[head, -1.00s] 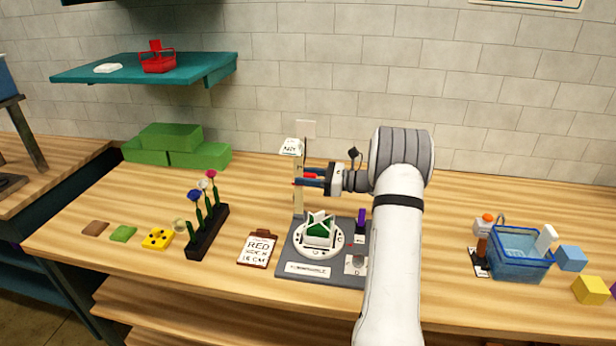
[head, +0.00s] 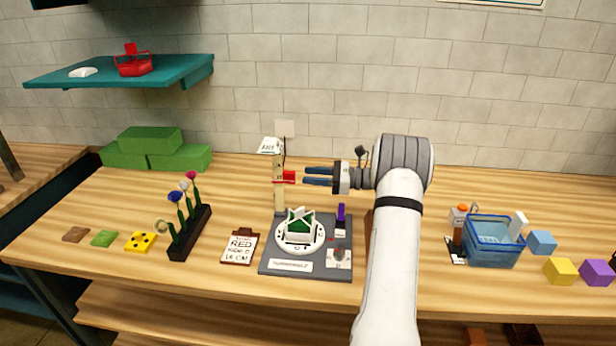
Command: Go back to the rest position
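My gripper (head: 305,176) is at the middle of the head view, above the bench, with its blue fingers pointing left. The two fingers are a little apart, with nothing between them. A red slider (head: 289,176) sits on the upright wooden post (head: 279,198) just left of the fingertips, with a small gap between. The post stands at the back of a grey board (head: 268,258) and has a white sign on top. My arm comes up from the bottom right of the middle and hides part of the bench behind it.
The grey board carries a white round dial (head: 299,247) and a purple peg (head: 341,216). A black flower rack (head: 190,236) and a clipboard (head: 240,246) are to the left. A blue basket (head: 492,256) and several blocks are to the right. A teal shelf (head: 185,73) hangs at upper left.

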